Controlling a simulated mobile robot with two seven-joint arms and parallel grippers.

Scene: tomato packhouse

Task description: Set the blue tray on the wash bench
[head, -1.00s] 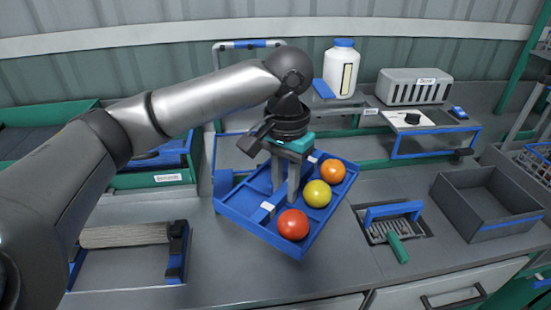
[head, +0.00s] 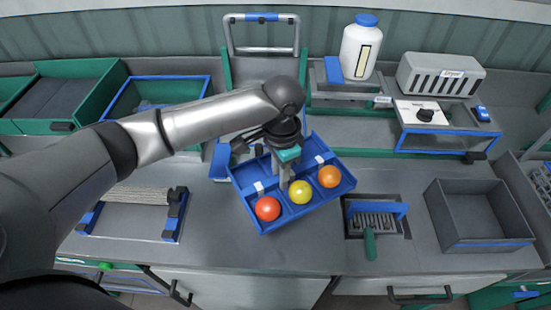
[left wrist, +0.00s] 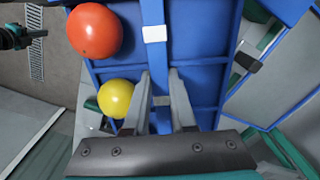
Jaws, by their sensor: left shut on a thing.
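The blue tray (head: 312,208) is in the middle of the head view, turned at an angle over the grey bench (head: 225,250). It carries a red tomato (head: 268,208), a yellow tomato (head: 300,192) and an orange tomato (head: 329,176) along its near side. My left gripper (head: 283,182) points down and is shut on the tray's middle divider. In the left wrist view the fingers (left wrist: 160,78) close around the blue divider, with the tray's empty compartments (left wrist: 205,45) to the right. I cannot tell whether the tray's underside touches the bench.
A grate with a blue handle (head: 378,208) and a green-handled tool (head: 370,245) lie right of the tray. A grey bin (head: 490,240) is farther right. A roller frame (head: 130,210) is left. A white bottle (head: 361,48) stands behind. Bench front is clear.

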